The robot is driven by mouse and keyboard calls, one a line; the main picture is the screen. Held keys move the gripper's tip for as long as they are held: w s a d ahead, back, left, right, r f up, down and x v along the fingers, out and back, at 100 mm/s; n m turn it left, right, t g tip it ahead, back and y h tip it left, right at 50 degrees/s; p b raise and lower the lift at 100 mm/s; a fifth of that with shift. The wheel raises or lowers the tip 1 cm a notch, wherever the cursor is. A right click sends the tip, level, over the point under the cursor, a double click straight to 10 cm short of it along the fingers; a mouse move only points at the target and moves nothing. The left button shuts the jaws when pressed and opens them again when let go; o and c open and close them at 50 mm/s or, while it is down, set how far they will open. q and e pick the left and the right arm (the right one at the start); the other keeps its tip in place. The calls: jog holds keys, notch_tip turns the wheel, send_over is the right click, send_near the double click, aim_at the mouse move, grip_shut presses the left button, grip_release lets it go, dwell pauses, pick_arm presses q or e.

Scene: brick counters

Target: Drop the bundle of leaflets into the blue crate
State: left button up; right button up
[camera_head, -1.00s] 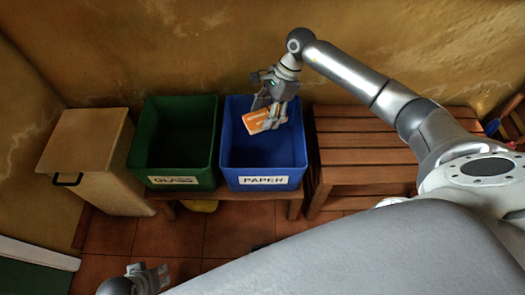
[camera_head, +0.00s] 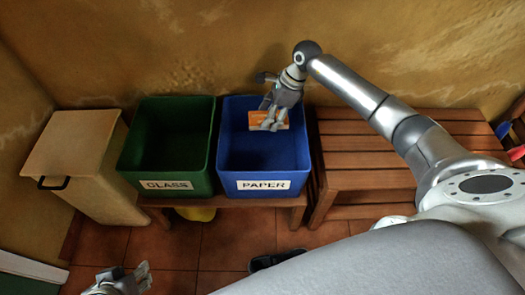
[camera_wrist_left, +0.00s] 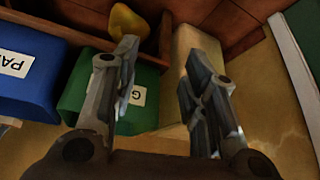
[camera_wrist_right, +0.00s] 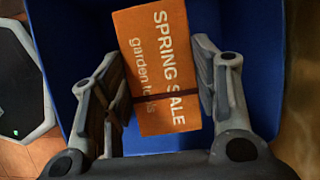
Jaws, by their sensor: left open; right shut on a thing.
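The bundle of leaflets (camera_head: 268,119) is orange, with a dark band and "SPRING SALE garden tools" print showing in the right wrist view (camera_wrist_right: 158,70). My right gripper (camera_head: 272,122) is shut on it and holds it over the blue crate (camera_head: 265,185), which is labelled PAPER. The crate's blue inside fills the background of the right wrist view (camera_wrist_right: 85,50). My left gripper (camera_head: 140,275) is at the lower left of the head view, low in front of the bins. It is open and empty, its two fingers apart in the left wrist view (camera_wrist_left: 160,90).
A green crate (camera_head: 165,183) labelled GLASS stands left of the blue one on a wooden bench. A slatted wooden bench (camera_head: 360,150) is at the right. Dark shoes (camera_head: 275,260) lie on the tiled floor.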

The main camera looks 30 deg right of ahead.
notch_tip(320, 180, down, 2)
jog(key=shift+f+b, duration=0.15)
jog(key=shift+b, duration=0.45)
pick_arm(q)
jog(key=w+d+r+t+h, duration=0.1)
jog(key=w+d+r+t, duration=0.1)
jog(key=w, duration=0.4)
jog(key=shift+w+d+r+t, duration=0.15)
jog(key=shift+w+r+t, duration=0.2)
jog(key=shift+r+t, duration=0.5)
pick_arm(e)
jog(key=shift+f, duration=0.1)
pick_arm(q)
jog(key=shift+f, duration=0.15)
pick_arm(e)
jog(key=o, duration=1)
jog(key=v, duration=1.2)
